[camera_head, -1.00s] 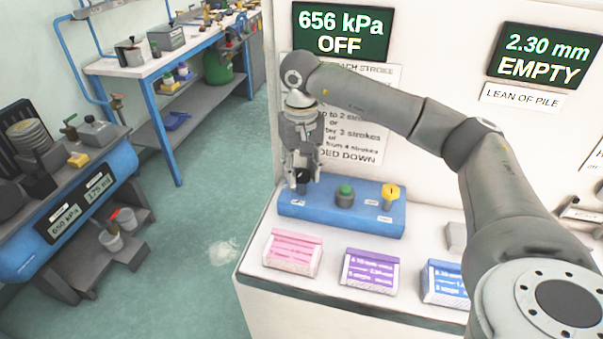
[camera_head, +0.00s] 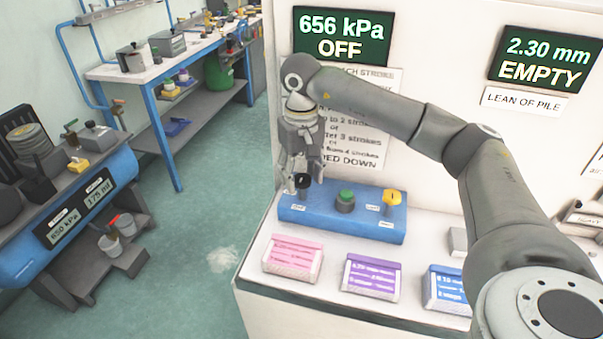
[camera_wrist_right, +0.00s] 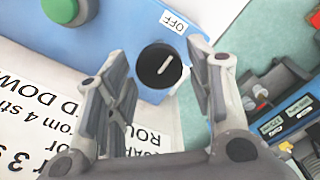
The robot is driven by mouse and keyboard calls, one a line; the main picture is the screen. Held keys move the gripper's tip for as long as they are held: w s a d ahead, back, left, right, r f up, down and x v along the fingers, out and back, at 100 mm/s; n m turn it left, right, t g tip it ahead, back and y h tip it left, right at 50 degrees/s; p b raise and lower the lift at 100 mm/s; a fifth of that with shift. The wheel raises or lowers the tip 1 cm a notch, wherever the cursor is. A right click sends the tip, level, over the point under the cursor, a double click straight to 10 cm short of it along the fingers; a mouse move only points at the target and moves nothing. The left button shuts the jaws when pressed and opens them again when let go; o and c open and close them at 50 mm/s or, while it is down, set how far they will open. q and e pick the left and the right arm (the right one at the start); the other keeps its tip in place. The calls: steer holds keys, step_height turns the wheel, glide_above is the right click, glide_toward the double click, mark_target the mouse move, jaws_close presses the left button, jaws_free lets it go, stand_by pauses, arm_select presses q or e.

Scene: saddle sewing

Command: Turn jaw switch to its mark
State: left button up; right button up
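A blue control box (camera_head: 330,222) stands on the white bench. At its left end is a black round knob (camera_head: 302,181), which also shows in the wrist view (camera_wrist_right: 160,66) with a white pointer line slanting up to the right. An "OFF" label (camera_wrist_right: 174,22) lies beside it. My right gripper (camera_head: 306,188) is at this knob from above. In the wrist view my right gripper (camera_wrist_right: 145,68) is open, its fingers on either side of the knob with visible gaps. A yellow knob (camera_head: 392,197) is at the box's right end. My left gripper is out of view.
A green button (camera_head: 345,200) sits between the two knobs. Pink (camera_head: 293,257), purple (camera_head: 371,277) and blue (camera_head: 448,288) blocks stand in front of the box. Displays read "656 kPa OFF" (camera_head: 342,36) and "2.30 mm EMPTY" (camera_head: 544,57).

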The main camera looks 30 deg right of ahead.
mark_target(301, 177)
steer(key=shift+o, duration=0.3)
steer(key=shift+r, duration=0.15)
step_height(301, 177, up, 12)
steer(key=shift+f, duration=0.2)
steer(key=shift+s+f, duration=0.1)
stand_by(0.6)
